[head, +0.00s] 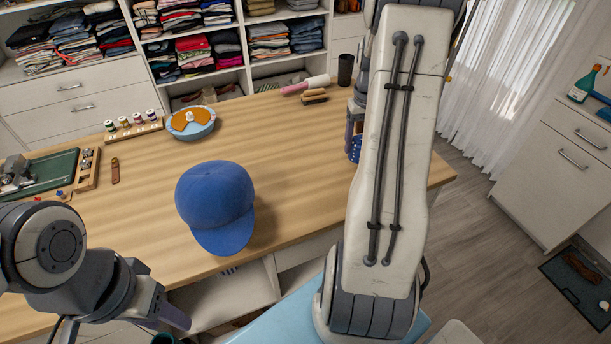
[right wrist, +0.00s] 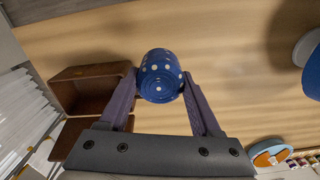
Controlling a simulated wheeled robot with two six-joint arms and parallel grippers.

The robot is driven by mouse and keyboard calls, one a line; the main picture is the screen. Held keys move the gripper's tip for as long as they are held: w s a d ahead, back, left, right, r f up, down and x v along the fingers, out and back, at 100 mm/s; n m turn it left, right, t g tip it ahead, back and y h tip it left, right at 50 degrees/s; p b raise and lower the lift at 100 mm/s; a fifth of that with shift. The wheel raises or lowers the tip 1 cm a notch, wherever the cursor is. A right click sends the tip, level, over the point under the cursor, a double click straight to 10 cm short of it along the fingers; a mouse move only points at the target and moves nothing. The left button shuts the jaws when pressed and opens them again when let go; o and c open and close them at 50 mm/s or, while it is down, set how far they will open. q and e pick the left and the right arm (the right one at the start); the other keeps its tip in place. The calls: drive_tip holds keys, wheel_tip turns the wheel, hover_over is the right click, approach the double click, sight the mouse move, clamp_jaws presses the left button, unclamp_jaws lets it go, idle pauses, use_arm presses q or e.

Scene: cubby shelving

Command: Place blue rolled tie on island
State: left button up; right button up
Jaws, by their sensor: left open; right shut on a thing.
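The blue rolled tie with white dots (right wrist: 161,72) is between the two fingers of my right gripper (right wrist: 159,82), which is shut on it. In the head view the tie (head: 354,152) shows only partly at the left edge of my right arm, near the island's right side. I cannot tell whether it touches the wooden island top (head: 300,150). My left gripper (head: 165,322) is open and empty, low at the left by the island's front edge; its fingertips are partly out of frame.
A blue cap (head: 215,205) sits mid-island. Behind it are a blue round dish (head: 191,123), a spool rack (head: 135,128), brushes (head: 314,96) and a dark cup (head: 345,70). A green tray (head: 45,172) lies left. The wood right of the cap is clear.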

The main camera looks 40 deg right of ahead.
drive_tip(key=w+a+f+p, duration=0.1)
drive_tip(key=w+a+f, duration=0.1)
drive_tip(key=a, duration=0.1)
drive_tip(key=w+a+f+p, duration=0.1)
drive_tip(key=w+a+f, duration=0.1)
drive_tip(key=a, duration=0.1)
drive_tip(key=w+a+f+p, duration=0.1)
drive_tip(key=w+a+f, duration=0.1)
drive_tip(key=w+a, duration=0.1)
drive_tip(key=shift+f, duration=0.3)
drive_tip(key=shift+a+f, duration=0.15)
drive_tip(key=shift+f, duration=0.15)
wheel_tip(320, 180, down, 3)
drive_tip(key=shift+f+p, duration=0.15)
drive_tip(key=shift+p, duration=0.5)
drive_tip(key=shift+w+f, duration=0.1)
drive_tip(key=shift+f, duration=0.1)
drive_tip(key=shift+f, duration=0.15)
drive_tip(key=o, duration=1.4)
